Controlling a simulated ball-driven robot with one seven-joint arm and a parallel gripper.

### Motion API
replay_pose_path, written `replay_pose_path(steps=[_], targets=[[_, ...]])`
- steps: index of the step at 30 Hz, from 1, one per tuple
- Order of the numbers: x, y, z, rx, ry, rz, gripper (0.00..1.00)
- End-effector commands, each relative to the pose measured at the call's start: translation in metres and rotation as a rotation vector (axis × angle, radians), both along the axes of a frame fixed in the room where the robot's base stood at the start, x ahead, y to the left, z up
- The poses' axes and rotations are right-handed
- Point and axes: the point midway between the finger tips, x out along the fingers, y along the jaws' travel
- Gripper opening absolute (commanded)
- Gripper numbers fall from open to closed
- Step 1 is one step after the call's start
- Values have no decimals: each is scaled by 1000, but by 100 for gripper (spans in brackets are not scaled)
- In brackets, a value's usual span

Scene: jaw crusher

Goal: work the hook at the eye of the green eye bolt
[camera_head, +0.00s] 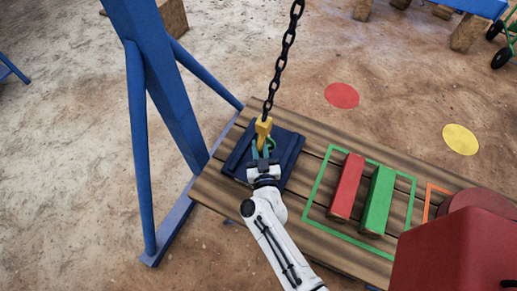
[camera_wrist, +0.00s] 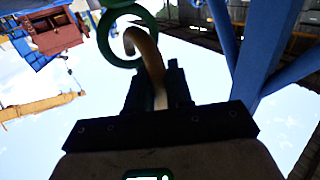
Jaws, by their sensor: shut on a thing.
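The yellow hook (camera_head: 263,127) hangs at the end of a black chain (camera_head: 285,55) above the dark blue plate (camera_head: 287,150). My gripper (camera_head: 264,160) is at the hook's lower end, beside the green eye bolt (camera_head: 270,143). In the wrist view, my gripper (camera_wrist: 158,85) is shut on the hook's shank, and the hook (camera_wrist: 150,52) curves up and left. The green eye (camera_wrist: 101,35) shows as a ring around the hook's tip in the picture. I cannot tell whether the tip passes through the eye or lies in front of it.
The plate rests on a wooden plank table (camera_head: 310,150). A red block (camera_head: 346,186) and a green block (camera_head: 378,198) lie in a green outline to the right. A blue frame post (camera_head: 165,85) stands close on the left. A red machine part fills the lower right.

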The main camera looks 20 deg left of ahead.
Motion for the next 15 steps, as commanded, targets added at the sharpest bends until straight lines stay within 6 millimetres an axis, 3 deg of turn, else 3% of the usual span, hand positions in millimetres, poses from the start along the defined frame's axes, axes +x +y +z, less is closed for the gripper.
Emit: replay_pose_path(steps=[15], targets=[[5,0,10,2,-7,-1,0]])
